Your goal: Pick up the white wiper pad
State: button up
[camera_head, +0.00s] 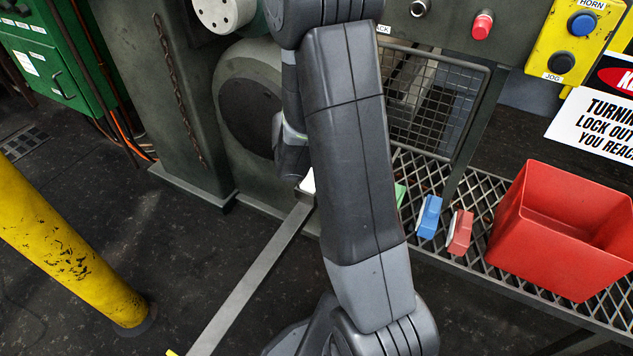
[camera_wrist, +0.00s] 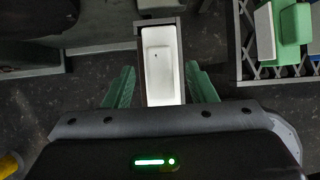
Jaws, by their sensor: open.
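The white wiper pad (camera_wrist: 160,65) is a long white rectangular block with a small dark spot, lying at the end of a narrow grey metal bar. In the head view a white corner of it (camera_head: 308,183) shows beside my arm, which hides the rest. My gripper (camera_wrist: 160,88) is open, with one green finger on each side of the pad's near end. A gap shows between each finger and the pad. I cannot tell how far above the pad the fingertips are. The head view does not show the fingers clearly.
A mesh shelf (camera_head: 440,172) at the right holds a blue block (camera_head: 430,217), a red block (camera_head: 461,233), a partly hidden green block (camera_wrist: 293,25) and a red bin (camera_head: 530,235). The grey bar (camera_head: 250,280) crosses open floor. A yellow post (camera_head: 70,250) stands left.

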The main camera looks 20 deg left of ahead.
jog(key=shift+f, duration=0.1)
jog(key=shift+c, duration=0.2)
grip_shut()
jog(key=shift+r+p, duration=0.6)
jog(key=shift+r, duration=0.15)
notch_tip(320, 180, up, 6)
jog(key=p, duration=0.3)
jog(key=shift+p, duration=0.4)
jog(key=s+a, duration=0.1)
jog(key=s, duration=1.7)
jog(key=shift+a+f, duration=0.2)
